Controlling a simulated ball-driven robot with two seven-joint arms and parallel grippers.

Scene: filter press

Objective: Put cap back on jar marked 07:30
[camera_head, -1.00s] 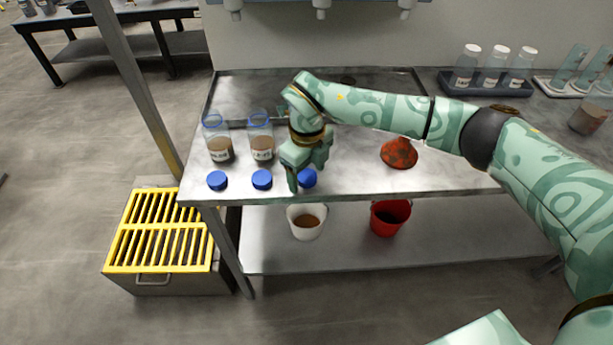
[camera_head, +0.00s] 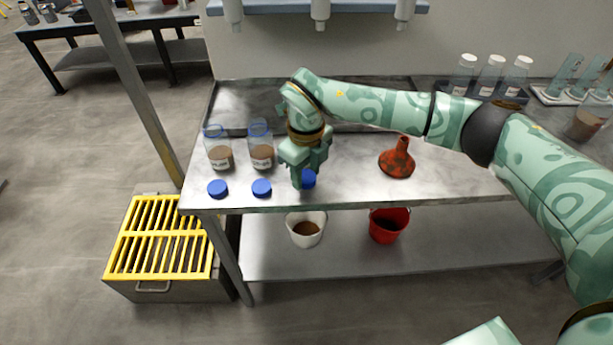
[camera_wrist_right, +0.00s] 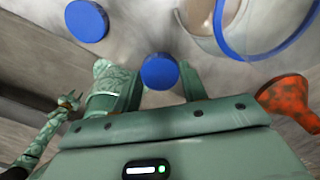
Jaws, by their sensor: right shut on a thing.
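Two open jars with blue rims and brown contents, the left jar (camera_head: 219,152) and the right jar (camera_head: 260,150), stand on the steel table. Their labels are too small to read. Part of a blue-rimmed jar shows in the right wrist view (camera_wrist_right: 262,30). My right gripper (camera_head: 303,180) points down at the table's front edge, shut on a blue cap (camera_head: 310,179). The cap also shows between the fingers in the wrist view (camera_wrist_right: 159,71). I cannot tell whether it touches the table. Part of my left arm seems to show at the wrist view's left; its jaw state is unclear.
A left blue cap (camera_head: 217,189) and a middle blue cap (camera_head: 261,188) lie along the front edge of the table (camera_head: 350,180). An orange-red funnel (camera_head: 397,161) stands to the right. A white bucket (camera_head: 305,238) and a red bucket (camera_head: 388,226) are on the lower shelf.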

